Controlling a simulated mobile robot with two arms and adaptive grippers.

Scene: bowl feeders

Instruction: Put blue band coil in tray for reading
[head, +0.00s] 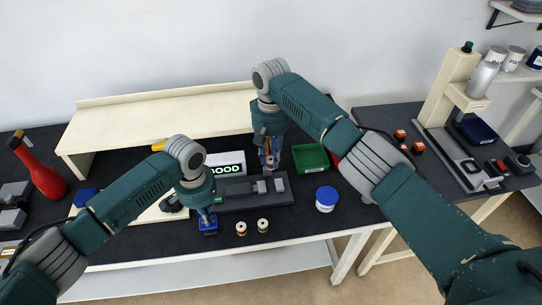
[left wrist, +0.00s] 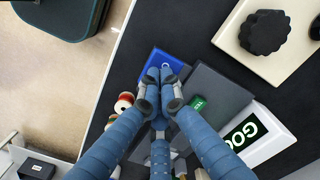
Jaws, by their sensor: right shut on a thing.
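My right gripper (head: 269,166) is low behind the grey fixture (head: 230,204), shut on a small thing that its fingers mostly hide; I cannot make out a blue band. Two small coils stand on the table in front of the fixture: a red-banded coil (head: 241,229) and a pale coil with a dark top (head: 263,225). My left gripper (head: 206,218) is over a small blue tray (head: 209,230) at the front edge. In the left wrist view its fingertips (left wrist: 160,84) are close together over the blue tray (left wrist: 167,60); whether they grip anything is unclear.
A green tray (head: 311,158) and a blue-lidded jar (head: 327,199) stand right of the fixture. A white box marked GOOD (head: 226,163) stands behind it. A cream shelf (head: 160,122) runs along the back; a red bottle (head: 40,170) is far left. Dark table is clear front right.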

